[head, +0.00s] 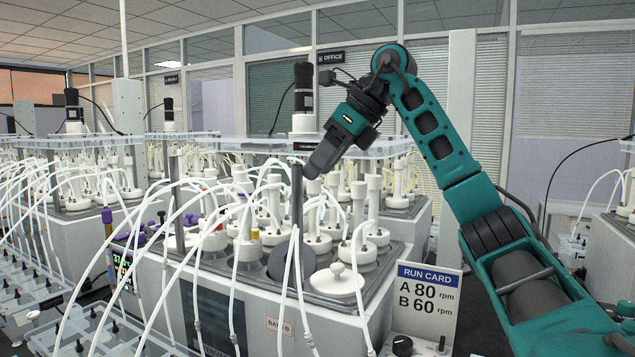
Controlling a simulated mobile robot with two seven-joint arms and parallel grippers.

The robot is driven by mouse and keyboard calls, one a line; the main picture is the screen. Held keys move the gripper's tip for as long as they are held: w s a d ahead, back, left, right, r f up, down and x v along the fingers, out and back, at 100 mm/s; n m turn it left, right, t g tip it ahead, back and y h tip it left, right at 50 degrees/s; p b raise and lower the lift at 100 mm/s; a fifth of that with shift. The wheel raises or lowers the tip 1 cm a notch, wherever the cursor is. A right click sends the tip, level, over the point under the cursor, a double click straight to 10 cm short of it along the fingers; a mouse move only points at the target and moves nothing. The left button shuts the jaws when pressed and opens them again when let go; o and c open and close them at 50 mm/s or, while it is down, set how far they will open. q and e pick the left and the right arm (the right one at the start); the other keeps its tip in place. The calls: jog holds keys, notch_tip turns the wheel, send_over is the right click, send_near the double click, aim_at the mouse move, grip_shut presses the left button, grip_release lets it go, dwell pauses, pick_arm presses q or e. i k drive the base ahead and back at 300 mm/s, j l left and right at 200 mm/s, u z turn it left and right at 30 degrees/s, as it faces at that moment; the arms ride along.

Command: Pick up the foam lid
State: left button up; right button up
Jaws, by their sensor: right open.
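A white round lid with a small knob (336,284), the best match for the foam lid, lies flat on the front right of the water bath's top. My right gripper (318,168) is open and empty. It hangs above the bath, higher in the picture than the lid and clear of it, pointing down and to the left. A dark grey round shape (287,264) shows just left of the lid, partly hidden by white tubes; I cannot tell whether it is a disc or an opening. My left gripper is not in view.
Several white-capped bottles (318,243) with tubes crowd the bath behind and left of the lid. Looping white tubes hang over the bath's front (262,322). A grey upright post (297,205) stands near my gripper. A run card (428,300) stands right of the bath.

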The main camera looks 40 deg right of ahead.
aim_at(280, 260)
jog(key=k+j, duration=0.7)
jog(key=k, duration=0.15)
